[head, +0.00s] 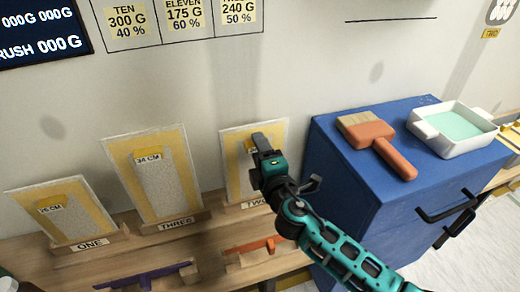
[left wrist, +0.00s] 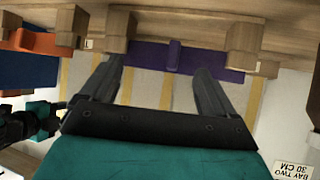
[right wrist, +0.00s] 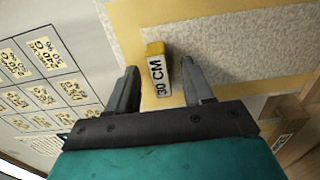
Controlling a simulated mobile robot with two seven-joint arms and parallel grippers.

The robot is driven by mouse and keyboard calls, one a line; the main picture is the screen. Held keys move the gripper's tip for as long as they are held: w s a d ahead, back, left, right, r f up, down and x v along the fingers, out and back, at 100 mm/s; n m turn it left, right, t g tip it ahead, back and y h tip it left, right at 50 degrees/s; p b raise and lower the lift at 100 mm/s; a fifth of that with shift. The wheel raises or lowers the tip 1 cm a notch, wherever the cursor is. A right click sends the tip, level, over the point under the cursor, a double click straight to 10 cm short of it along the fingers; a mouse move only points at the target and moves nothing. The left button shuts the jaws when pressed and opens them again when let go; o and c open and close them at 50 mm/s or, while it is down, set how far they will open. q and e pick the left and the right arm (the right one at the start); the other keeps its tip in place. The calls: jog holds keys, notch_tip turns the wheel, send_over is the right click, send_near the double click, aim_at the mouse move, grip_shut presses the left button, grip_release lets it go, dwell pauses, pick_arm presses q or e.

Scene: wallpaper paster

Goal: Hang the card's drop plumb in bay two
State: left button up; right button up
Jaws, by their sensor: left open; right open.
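Three patterned panels stand in wooden holders on the shelf in the head view: ONE (head: 62,210), THREE (head: 160,180) and TWO (head: 233,170). Panels ONE and THREE carry yellow tabs with centimetre labels. My right gripper (head: 262,145) is in front of panel TWO and hides part of it. In the right wrist view the open right fingers (right wrist: 160,90) are either side of a yellow tab (right wrist: 157,70) labelled 30 CM. My left gripper (left wrist: 157,85) is open and empty. A card (left wrist: 293,170) reading BAY TWO 30 CM is at the left wrist view's lower right.
A blue cabinet (head: 340,190) at right bears an orange-handled brush (head: 378,145) and a white tray (head: 452,128) of pale green liquid. A purple tool (head: 145,277) and an orange tool (head: 255,245) rest on supports below the panels. A weight chart (head: 180,20) hangs above.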

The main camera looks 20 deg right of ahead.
pick_arm(q)
jog(key=shift+w+d+r, duration=0.15)
jog(key=shift+r, duration=0.1)
pick_arm(e)
jog(key=shift+w, duration=0.1)
jog(key=shift+c, duration=0.3)
jog(key=c, duration=0.3)
grip_shut()
pick_arm(q)
jog(key=shift+w+d+r, duration=0.1)
